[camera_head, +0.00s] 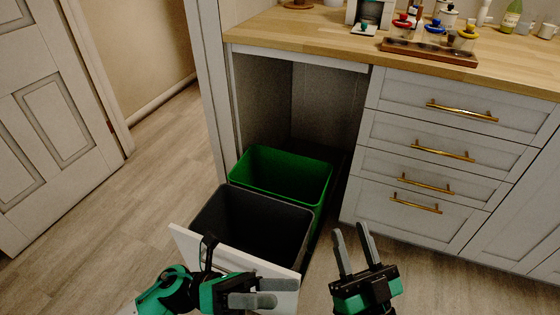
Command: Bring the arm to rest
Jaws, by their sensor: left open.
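My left gripper (282,292) is low in the head view, in front of the white front panel (190,243) of a pulled-out bin drawer. Its fingers are apart and point right, with nothing seen between them. I cannot tell whether it touches the panel. My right gripper (350,229) is to the right of the drawer, above the floor. Its two grey fingers point up the picture with a gap between them, and it is empty.
The drawer holds a dark grey bin (255,220) and a green bin (285,175) behind it. White drawers with brass handles (443,149) stand at the right under a wooden counter (330,40). A spice rack (428,52) is on the counter. Floor at left (120,215) is clear.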

